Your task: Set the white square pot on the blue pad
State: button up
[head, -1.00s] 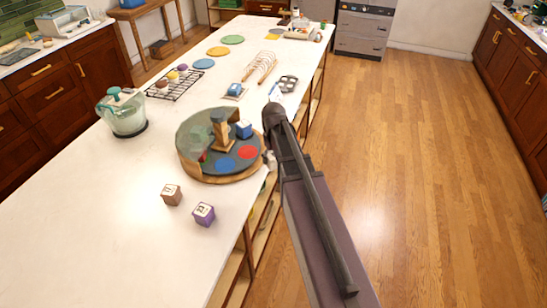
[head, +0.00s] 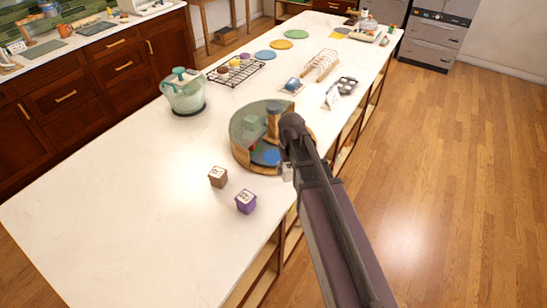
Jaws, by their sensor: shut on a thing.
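My gripper (head: 287,172) is mostly hidden behind my dark arm, at the near right side of the round turntable. It is shut, and only a small pale bit shows beside the arm; the white square pot is not clearly seen anywhere else. The turntable (head: 240,157) has a wooden rim and a clear curved wall round part of it. A round blue pad (head: 265,157) lies on its dark floor, partly covered by my arm. A second flat blue disc (head: 265,56) lies farther back on the counter.
A brown cube (head: 218,177) and a purple cube (head: 246,201) stand in front of the turntable. A pale green lidded pot (head: 183,94) is at left. The near left counter is clear.

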jog(key=shift+s+a, duration=0.25)
jog(key=shift+a, duration=0.25)
jog(key=shift+s+a, duration=0.2)
jog(key=shift+a, duration=0.25)
jog(key=shift+w, duration=0.1)
jog(key=w, duration=0.4)
jog(key=w+a+f+b, duration=0.1)
jog(key=w, duration=0.4)
jog(key=w+a, duration=0.1)
jog(key=w, duration=0.4)
jog(key=shift+w+f, duration=0.15)
jog(key=shift+w, duration=0.05)
jog(key=shift+w, duration=0.25)
jog(key=shift+w+f+b, duration=0.4)
jog(key=shift+f+b, duration=0.1)
jog(key=shift+b, duration=0.15)
jog(key=shift+f+b, duration=1.35)
jog(key=shift+f, duration=0.05)
jog(key=shift+f, duration=0.1)
